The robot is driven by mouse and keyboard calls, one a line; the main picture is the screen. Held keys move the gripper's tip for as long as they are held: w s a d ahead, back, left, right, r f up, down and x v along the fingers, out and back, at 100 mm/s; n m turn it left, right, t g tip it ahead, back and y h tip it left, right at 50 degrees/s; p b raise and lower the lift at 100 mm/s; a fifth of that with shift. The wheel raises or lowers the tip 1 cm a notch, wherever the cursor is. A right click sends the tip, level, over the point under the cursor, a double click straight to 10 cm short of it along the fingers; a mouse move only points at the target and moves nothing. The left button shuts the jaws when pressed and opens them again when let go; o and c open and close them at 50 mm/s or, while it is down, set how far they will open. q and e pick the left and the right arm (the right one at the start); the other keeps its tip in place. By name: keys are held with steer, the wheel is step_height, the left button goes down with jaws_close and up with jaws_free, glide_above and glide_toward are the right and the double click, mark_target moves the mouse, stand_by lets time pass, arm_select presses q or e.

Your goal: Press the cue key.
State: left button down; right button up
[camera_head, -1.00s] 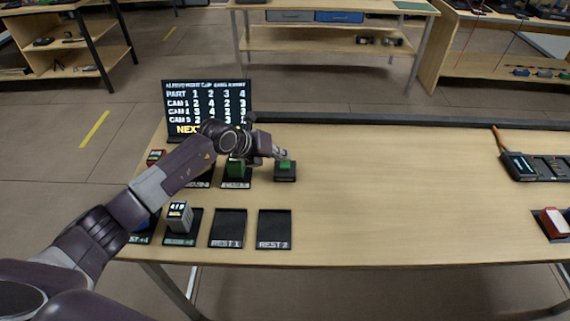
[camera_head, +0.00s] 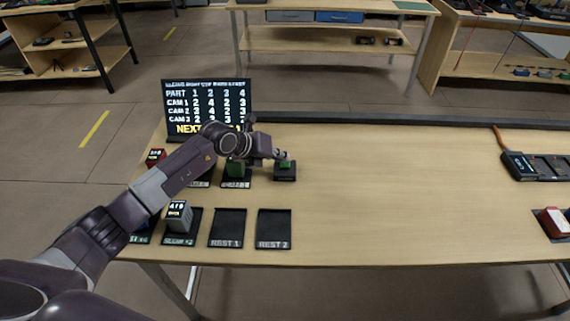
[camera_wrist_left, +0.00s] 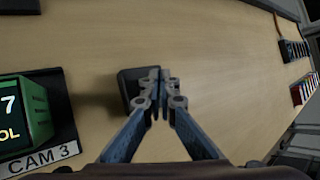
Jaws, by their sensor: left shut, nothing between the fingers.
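The cue key looks to be the small dark box (camera_head: 285,175) with a green top (camera_head: 286,165), standing alone right of the CAM 3 stand. My left gripper (camera_head: 282,156) is shut and empty, pointing down with its tips right at the green top. I cannot tell whether they touch it. In the left wrist view the shut fingertips (camera_wrist_left: 158,75) lie over the dark box (camera_wrist_left: 128,84) and hide its green top. My right gripper is not in view.
A black screen (camera_head: 180,100) with a CAM table stands behind my arm. A green block (camera_wrist_left: 35,112) sits on the CAM 3 stand (camera_wrist_left: 45,160). Empty REST 1 (camera_head: 228,225) and REST 2 (camera_head: 273,225) pads lie in front. The table's middle is clear.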

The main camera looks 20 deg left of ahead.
mark_target(283, 164)
arm_select(q)
steer(key=shift+f+b, duration=0.35)
steer(key=shift+f, duration=0.25)
stand_by(0.6)
steer(key=shift+s+r, duration=0.1)
steer(key=shift+r+p, duration=0.8)
steer(key=shift+r, duration=0.1)
step_height(283, 164, up, 5)
steer(key=p, duration=0.4)
stand_by(0.3)
stand_by(0.4)
